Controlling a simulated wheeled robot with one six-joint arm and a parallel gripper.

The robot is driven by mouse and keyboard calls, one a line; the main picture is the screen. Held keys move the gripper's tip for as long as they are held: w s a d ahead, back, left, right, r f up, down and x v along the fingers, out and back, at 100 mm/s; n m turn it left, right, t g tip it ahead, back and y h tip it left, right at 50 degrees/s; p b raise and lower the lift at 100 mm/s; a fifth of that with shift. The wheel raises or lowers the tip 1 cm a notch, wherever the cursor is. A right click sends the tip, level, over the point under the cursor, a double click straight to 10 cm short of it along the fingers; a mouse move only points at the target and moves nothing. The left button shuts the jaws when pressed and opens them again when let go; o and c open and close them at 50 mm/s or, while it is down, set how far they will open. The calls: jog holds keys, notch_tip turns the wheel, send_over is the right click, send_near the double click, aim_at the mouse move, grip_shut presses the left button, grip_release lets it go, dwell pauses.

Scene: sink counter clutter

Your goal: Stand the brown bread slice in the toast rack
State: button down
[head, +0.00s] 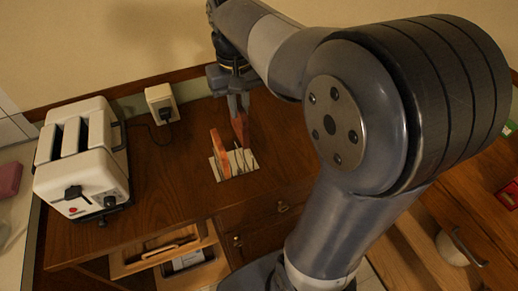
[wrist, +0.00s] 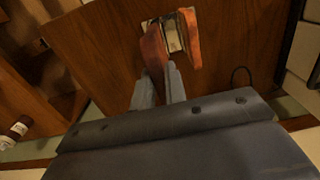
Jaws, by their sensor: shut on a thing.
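The toast rack (head: 239,168) is a small pale wire rack on the wooden counter. It also shows in the wrist view (wrist: 173,37). My gripper (head: 237,103) is shut on a dark reddish-brown bread slice (head: 241,130), holding it upright by its top, near the rack's back right side. In the wrist view, my fingers (wrist: 160,78) pinch this slice (wrist: 153,47), which overlaps the rack's left edge. I cannot tell whether its lower edge is in a slot or above the rack. A lighter orange-brown slice (head: 219,151) stands in the rack's left part, apart from the held one.
A cream toaster (head: 84,160) stands on the counter to the left. A wall socket (head: 161,104) with a plugged cord is behind. An open drawer (head: 165,250) is below the front edge. The counter between toaster and rack is clear.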

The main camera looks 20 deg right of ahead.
aim_at(243, 136)
jog(key=f, duration=0.6)
jog(key=shift+w+d, duration=0.1)
jog(key=shift+d, duration=0.15)
jog(key=shift+f, duration=2.1)
jog(key=shift+f, duration=0.1)
jog(key=c, duration=1.4)
grip_release()
jog(key=shift+c, duration=0.2)
notch_tip(243, 136, up, 12)
jog(key=shift+r, duration=0.15)
